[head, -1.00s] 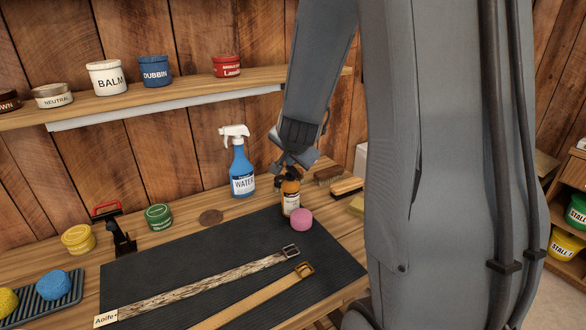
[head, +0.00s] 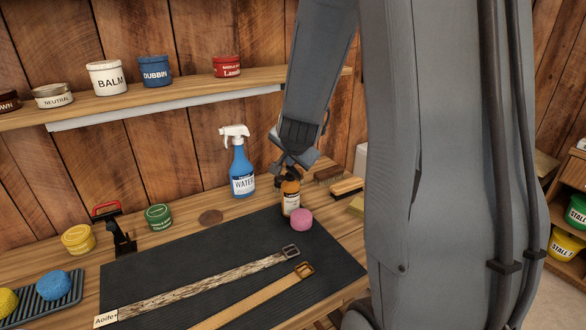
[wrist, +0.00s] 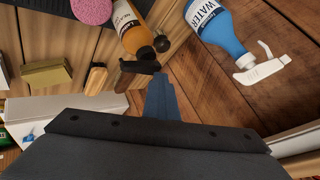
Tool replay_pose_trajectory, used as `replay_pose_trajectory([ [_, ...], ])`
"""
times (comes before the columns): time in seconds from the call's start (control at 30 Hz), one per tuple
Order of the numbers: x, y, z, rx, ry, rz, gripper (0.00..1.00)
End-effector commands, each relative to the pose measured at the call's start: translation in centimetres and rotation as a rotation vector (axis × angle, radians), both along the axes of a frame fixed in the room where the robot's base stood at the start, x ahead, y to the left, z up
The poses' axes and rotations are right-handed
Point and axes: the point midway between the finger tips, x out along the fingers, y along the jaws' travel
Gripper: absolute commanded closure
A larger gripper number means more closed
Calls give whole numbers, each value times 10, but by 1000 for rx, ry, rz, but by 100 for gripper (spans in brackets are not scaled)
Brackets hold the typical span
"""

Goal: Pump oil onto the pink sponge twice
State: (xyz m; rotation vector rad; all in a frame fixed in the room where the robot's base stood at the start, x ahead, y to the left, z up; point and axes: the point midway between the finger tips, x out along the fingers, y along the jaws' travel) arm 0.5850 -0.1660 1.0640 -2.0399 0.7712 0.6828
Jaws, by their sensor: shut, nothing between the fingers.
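The amber oil bottle (head: 291,197) with a pale label stands upright at the back edge of the dark mat. The pink sponge (head: 302,219) lies on the mat just right of and in front of it. My gripper (head: 288,167) is shut and empty, right over the bottle's top. In the wrist view the bottle (wrist: 131,30) lies beyond my shut fingers (wrist: 160,92), with its dark pump head (wrist: 138,67) beside the fingertips. I cannot tell whether they touch. Part of the sponge (wrist: 92,9) shows at the wrist view's top edge. No oil is visible on it.
A blue water spray bottle (head: 242,170) stands close left of the oil bottle. Brushes (head: 346,186) lie to its right. Two straps (head: 205,285) lie on the mat (head: 165,255). A shelf (head: 190,91) with tins runs along the wall behind.

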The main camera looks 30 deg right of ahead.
Motion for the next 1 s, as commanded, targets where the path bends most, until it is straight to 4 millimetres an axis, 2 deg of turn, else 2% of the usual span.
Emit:
replay_pose_trajectory([
  [1.0,-1,1,-11,2,4,1,100],
])
